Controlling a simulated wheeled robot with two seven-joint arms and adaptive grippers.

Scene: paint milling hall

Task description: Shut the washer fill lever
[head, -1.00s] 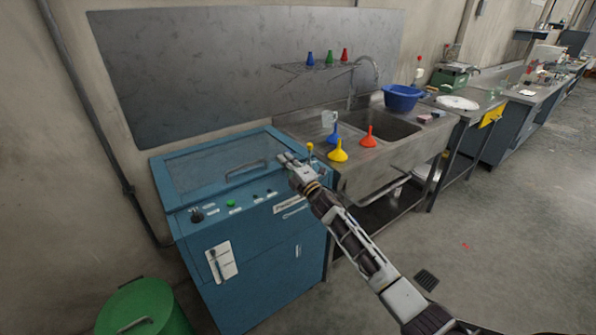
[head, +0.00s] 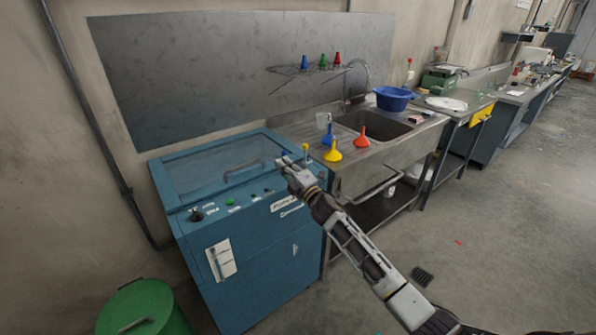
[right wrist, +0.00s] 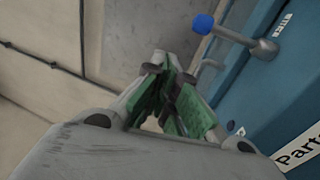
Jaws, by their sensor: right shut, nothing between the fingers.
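The blue parts washer (head: 262,282) stands against the wall in the head view, its windowed lid closed. A short metal lever with a blue round knob (right wrist: 203,24) sticks out from the washer's panel in the right wrist view. Its small blue knob (head: 284,153) shows just above my fingertips in the head view. My right gripper (head: 284,164) is at the washer's front top edge, shut and empty. Its green-padded fingers (right wrist: 168,85) are left of and below the lever in the wrist view, apart from it. My left gripper is out of view.
A yellow knob (head: 305,148) stands close right of my right gripper. The sink (head: 375,135) beyond holds a yellow funnel (head: 333,152) and a red funnel (head: 361,138) on its drainer. A green bin (head: 145,310) stands front left.

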